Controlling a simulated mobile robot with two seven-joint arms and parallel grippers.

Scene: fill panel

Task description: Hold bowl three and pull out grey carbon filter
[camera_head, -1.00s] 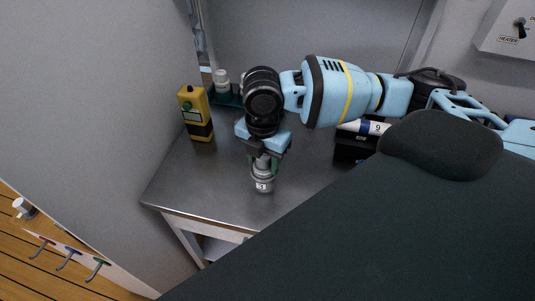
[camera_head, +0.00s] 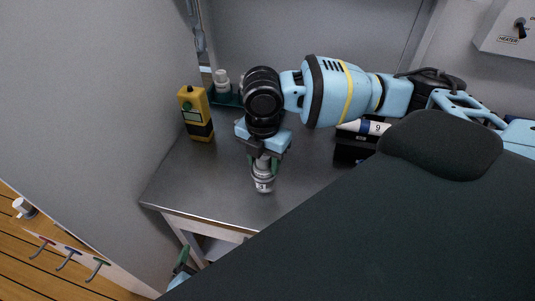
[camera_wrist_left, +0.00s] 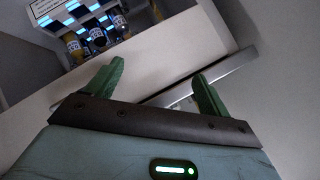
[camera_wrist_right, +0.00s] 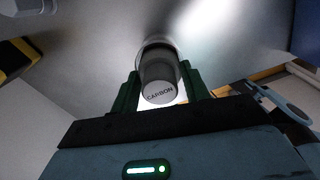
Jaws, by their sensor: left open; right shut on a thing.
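Bowl three (camera_head: 263,186), a small clear-grey cup marked 3, is upright over the metal bench in the head view. The grey carbon filter (camera_wrist_right: 159,92), a cylinder marked CARBON, shows end-on in the right wrist view with its far part inside the clear bowl. My right gripper (camera_head: 265,163) points down above the bowl, shut on the filter, with green fingers on both sides of it. I cannot tell whether the bowl touches the bench. My left gripper (camera_wrist_left: 155,88) is open and empty; it shows partly at the bench's front edge in the head view (camera_head: 183,261).
The metal bench (camera_head: 218,190) is clear around the bowl. A yellow-black meter (camera_head: 196,114) stands at its back left and a white bottle (camera_head: 222,80) behind. A black box (camera_head: 352,149) with a tube marked 9 is at right. The left wrist view shows several bottles (camera_wrist_left: 95,35) below a shelf.

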